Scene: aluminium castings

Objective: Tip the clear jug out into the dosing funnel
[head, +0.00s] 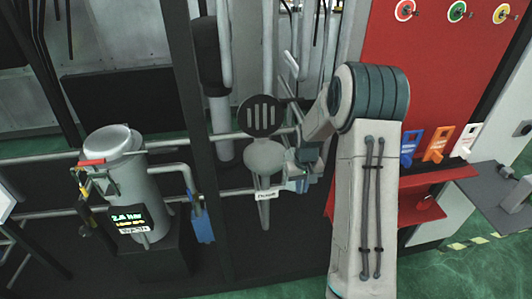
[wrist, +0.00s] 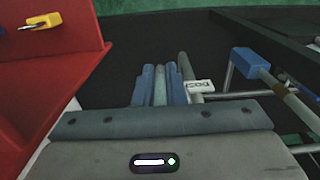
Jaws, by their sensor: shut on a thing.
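The dosing funnel (head: 263,156) appears as a pale grey bowl on a thin stem, with a white tag (head: 265,194) below it. The tag (wrist: 198,86) also shows in the wrist view, beside a grey post. My gripper (head: 298,183) is just right of the funnel, pointing down, partly hidden by my own arm. In the wrist view my gripper (wrist: 160,84) has blue fingers closed on a narrow teal strip, which I take for the handle of the clear jug (wrist: 160,88). The jug's body and its contents cannot be made out.
A dark slotted disc (head: 261,115) stands right behind the funnel. A grey tank (head: 126,175) with a lit display is at left, with pipes running across. A red panel (head: 440,85) and red shelf (head: 430,185) with coloured tags are at right.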

